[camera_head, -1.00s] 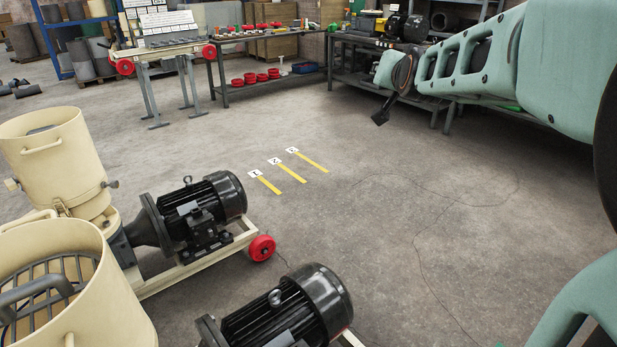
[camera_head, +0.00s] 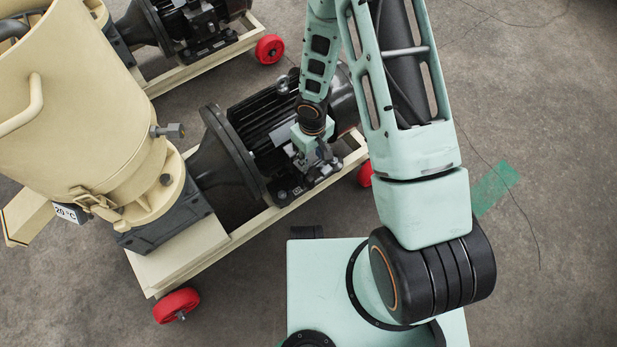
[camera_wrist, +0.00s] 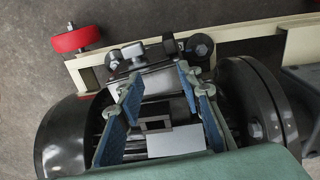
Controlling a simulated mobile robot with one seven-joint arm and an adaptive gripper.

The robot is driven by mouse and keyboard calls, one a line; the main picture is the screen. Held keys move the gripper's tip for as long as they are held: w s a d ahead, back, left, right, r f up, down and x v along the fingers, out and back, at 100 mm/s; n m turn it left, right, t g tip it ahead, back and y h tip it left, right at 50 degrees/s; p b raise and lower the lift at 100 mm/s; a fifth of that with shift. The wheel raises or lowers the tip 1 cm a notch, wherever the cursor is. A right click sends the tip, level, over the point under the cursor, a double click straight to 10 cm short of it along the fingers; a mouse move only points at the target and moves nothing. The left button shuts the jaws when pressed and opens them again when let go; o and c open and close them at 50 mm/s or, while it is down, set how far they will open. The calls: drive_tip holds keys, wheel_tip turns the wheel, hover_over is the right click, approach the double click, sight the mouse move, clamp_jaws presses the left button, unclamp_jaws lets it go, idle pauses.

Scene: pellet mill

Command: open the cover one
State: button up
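A black finned motor (camera_head: 262,112) sits on a cream frame in the head view. A grey box (camera_wrist: 142,88) with small fittings at its top edge is on its side in the wrist view; it may be the cover, but no number one shows on it. My gripper (camera_head: 322,160) is over this part of the motor. In the wrist view my gripper (camera_wrist: 160,80) is open, its two blue-padded fingers apart, with the box's grey and black surfaces between and beyond them. Nothing is clearly held. I cannot tell whether the fingers touch the box.
The cream pellet mill (camera_head: 90,110) stands left of the motor, with a side handle and a 20 °C tag (camera_head: 68,213). Red wheels (camera_head: 176,305) carry the cream frame (camera_head: 225,245). A second motor unit (camera_head: 190,35) stands behind.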

sight(310, 179)
drive_tip(key=shift+s+a+f+g, duration=0.15)
drive_tip(key=shift+s+f, duration=0.45)
drive_tip(key=shift+s+a+f+g, duration=0.1)
drive_tip(key=shift+s+f+g, duration=0.05)
drive_tip(key=shift+s+f, duration=0.4)
wheel_tip(310, 179, down, 10)
drive_tip(key=b, duration=0.4)
drive_tip(key=shift+f, duration=0.25)
drive_tip(key=shift+c, duration=0.6)
clamp_jaws()
